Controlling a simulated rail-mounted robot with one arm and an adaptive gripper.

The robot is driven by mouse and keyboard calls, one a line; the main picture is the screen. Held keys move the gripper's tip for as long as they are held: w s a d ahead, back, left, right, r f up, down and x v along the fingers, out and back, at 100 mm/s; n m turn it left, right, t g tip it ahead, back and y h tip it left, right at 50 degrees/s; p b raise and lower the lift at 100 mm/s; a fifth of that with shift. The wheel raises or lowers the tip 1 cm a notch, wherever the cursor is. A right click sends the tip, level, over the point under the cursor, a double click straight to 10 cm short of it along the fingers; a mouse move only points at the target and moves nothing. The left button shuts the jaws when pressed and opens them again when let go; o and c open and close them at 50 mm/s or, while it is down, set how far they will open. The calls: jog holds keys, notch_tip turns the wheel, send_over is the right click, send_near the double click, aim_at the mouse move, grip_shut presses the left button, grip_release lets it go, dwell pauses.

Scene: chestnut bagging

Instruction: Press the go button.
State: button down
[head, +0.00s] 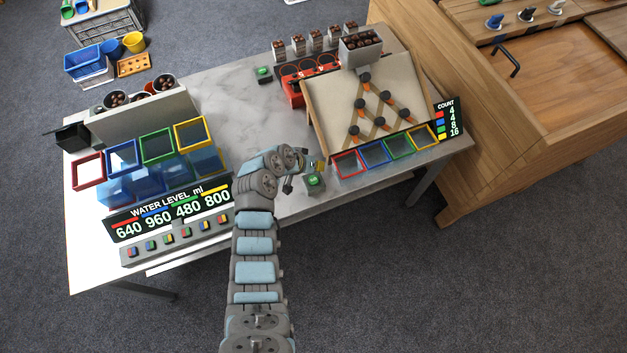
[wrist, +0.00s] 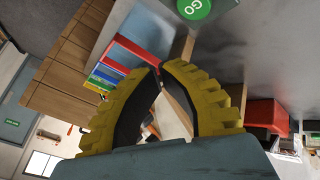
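The go button (head: 315,181) is a green cap on a small grey box near the table's front edge, left of the chestnut board. In the wrist view, the green disc marked GO (wrist: 194,6) shows at the top edge, partly cut off. My gripper (head: 317,165) is just above and beside the button box in the head view. In the wrist view its yellow, ridged fingers (wrist: 161,69) meet at their tips with nothing between them. The gripper looks apart from the button, but the exact gap is hard to judge.
A sloped board (head: 335,100) with coloured bins stands right of the button. Left are coloured-rim water tanks (head: 157,146), a water level display (head: 170,211) and a button strip (head: 180,240). A second green button (head: 263,72) sits at the back. The marble tabletop (head: 235,110) between is clear.

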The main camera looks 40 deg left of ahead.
aim_at(317, 179)
jog(key=shift+f+b, duration=1.8)
jog(key=shift+f, duration=1)
jog(key=shift+f, duration=0.2)
jog(key=shift+f+b, duration=0.25)
jog(key=shift+b, duration=0.25)
jog(key=shift+f+b, duration=0.4)
jog(key=shift+r, duration=0.1)
jog(key=shift+r+p, duration=0.45)
jog(key=shift+r, duration=0.35)
jog(key=shift+r+p, duration=1.5)
jog(key=shift+r, duration=0.95)
